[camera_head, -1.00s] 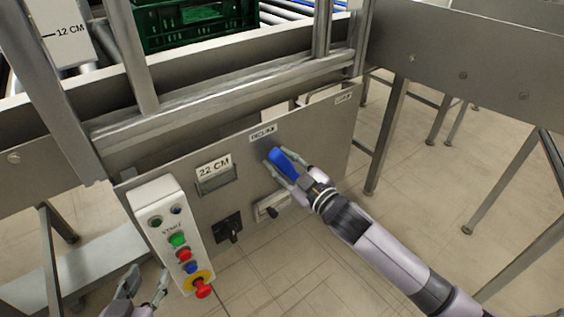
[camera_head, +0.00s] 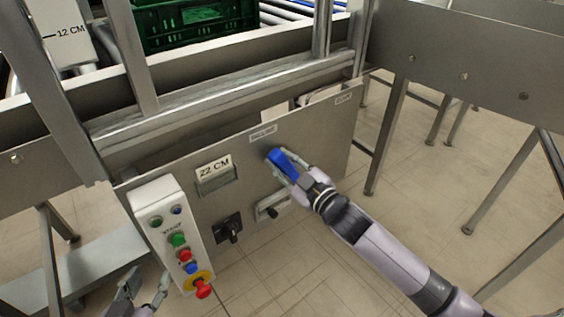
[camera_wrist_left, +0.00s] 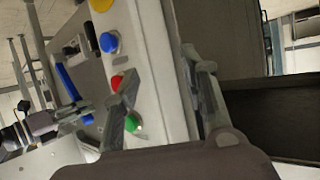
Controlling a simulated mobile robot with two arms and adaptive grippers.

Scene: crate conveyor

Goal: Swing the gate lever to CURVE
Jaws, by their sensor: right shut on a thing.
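The gate lever is a blue handle (camera_head: 280,161) on the front of the grey metal panel, tilted with its upper end towards the upper left. That end points towards the left one of two small labels (camera_head: 263,134); the other label (camera_head: 343,97) is further right, and both are hard to read. My right gripper (camera_head: 284,168) is shut on the blue lever. The lever also shows in the left wrist view (camera_wrist_left: 69,83). My left gripper (camera_head: 148,284) is low at the left, apart from the lever. Its fingers (camera_wrist_left: 165,78) stand apart and empty in the left wrist view.
A white button box (camera_head: 166,214) with a red stop knob (camera_head: 203,290) is close to my left gripper. A green crate (camera_head: 190,27) stands on the conveyor behind. Floor at right is open between legs.

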